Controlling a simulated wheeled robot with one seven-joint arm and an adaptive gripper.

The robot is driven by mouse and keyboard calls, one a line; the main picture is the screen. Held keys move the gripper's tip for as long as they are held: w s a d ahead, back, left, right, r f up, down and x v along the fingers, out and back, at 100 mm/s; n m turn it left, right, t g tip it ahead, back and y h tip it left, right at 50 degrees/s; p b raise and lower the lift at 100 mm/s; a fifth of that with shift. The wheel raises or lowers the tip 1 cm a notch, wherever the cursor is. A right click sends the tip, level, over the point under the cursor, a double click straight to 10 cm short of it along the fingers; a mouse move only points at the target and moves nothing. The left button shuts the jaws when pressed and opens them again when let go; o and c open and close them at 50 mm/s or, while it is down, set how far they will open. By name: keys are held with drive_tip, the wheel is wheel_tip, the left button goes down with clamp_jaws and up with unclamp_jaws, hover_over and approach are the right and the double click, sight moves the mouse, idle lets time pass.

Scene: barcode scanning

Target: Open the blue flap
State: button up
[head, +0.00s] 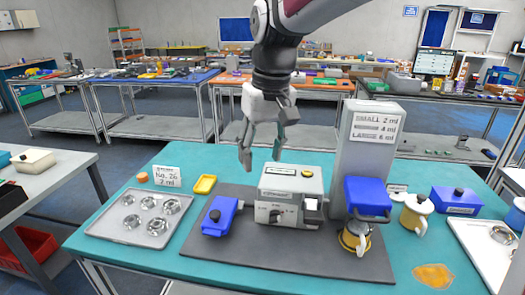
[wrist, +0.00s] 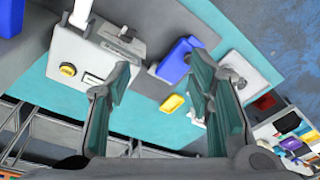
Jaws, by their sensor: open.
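A blue block-like part (head: 367,196) sits at the front of the tall grey machine (head: 370,140), above a yellow and white jug (head: 352,240). A smaller blue piece with a dark knob (head: 219,215) lies left of the grey box (head: 290,185); it also shows in the wrist view (wrist: 178,60). I cannot tell for certain which blue part is the flap. My gripper (head: 262,155) hangs open and empty above and behind the grey box's left side. In the wrist view its two fingers (wrist: 162,80) are apart with nothing between them.
On the teal table (head: 150,255) are a dark mat (head: 220,260), a metal tray of round parts (head: 120,237), a yellow dish (head: 205,184) and a number card (head: 166,175). A blue box (head: 455,200), another jug (head: 416,214) and an orange patch (head: 434,276) are right.

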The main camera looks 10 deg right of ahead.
drive_tip(key=shift+s+d+r, duration=0.15)
drive_tip(key=shift+s+d, duration=0.25)
drive_tip(key=shift+s, duration=0.15)
drive_tip(key=shift+s+d+r, duration=0.15)
drive_tip(key=shift+s+d, duration=0.25)
drive_tip(key=shift+s, duration=0.1)
